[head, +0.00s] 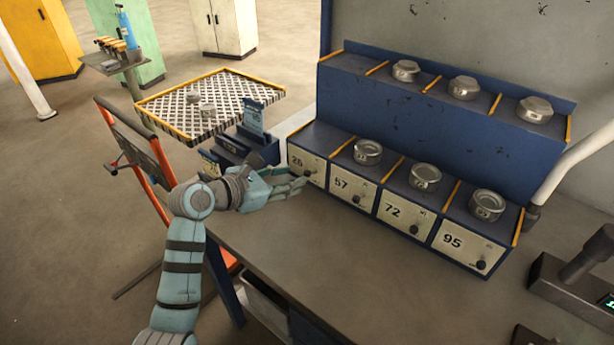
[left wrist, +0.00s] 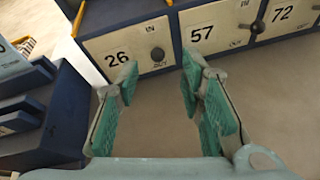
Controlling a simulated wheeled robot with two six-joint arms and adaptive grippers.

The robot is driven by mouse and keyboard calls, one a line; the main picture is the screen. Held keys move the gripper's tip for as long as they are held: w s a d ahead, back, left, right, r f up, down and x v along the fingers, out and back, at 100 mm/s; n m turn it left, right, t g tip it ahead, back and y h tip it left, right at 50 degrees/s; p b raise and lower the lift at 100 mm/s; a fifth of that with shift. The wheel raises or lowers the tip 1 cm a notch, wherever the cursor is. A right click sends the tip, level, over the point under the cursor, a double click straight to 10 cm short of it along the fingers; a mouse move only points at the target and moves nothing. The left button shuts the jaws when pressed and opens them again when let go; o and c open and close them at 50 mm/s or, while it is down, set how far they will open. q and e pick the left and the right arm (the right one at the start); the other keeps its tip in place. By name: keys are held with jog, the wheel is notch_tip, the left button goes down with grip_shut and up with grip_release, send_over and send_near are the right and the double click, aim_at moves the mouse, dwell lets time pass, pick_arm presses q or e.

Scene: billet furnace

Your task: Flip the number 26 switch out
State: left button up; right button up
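The number 26 switch is a small dark knob (left wrist: 157,54) on a cream panel marked 26 (left wrist: 118,57) in the left wrist view, with IN printed above it and OUT below. Which way it is set is too small to tell. In the head view the 26 panel (head: 298,160) is leftmost in the lower row of the blue rack. My left gripper (head: 300,182) is in front of it, close to the knob. In the left wrist view my left gripper (left wrist: 160,75) is open, with nothing between its fingers, and the knob shows beyond the gap. My right gripper is not in view.
Panels 57 (head: 350,184), 72 (head: 404,212) and 95 (head: 467,246) continue to the right with similar knobs. Metal tins sit on the rack (head: 440,112). Dark blue bins (head: 240,150) stand left of it. The grey tabletop (head: 370,290) in front is mostly clear.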

aim_at(307, 171)
pick_arm(q)
jog(key=b+x, duration=0.1)
jog(key=x, duration=0.6)
jog(key=shift+w+f, duration=0.25)
jog(key=shift+f, duration=0.05)
jog(key=shift+s+r, duration=0.1)
jog(key=shift+c, duration=0.6)
grip_shut()
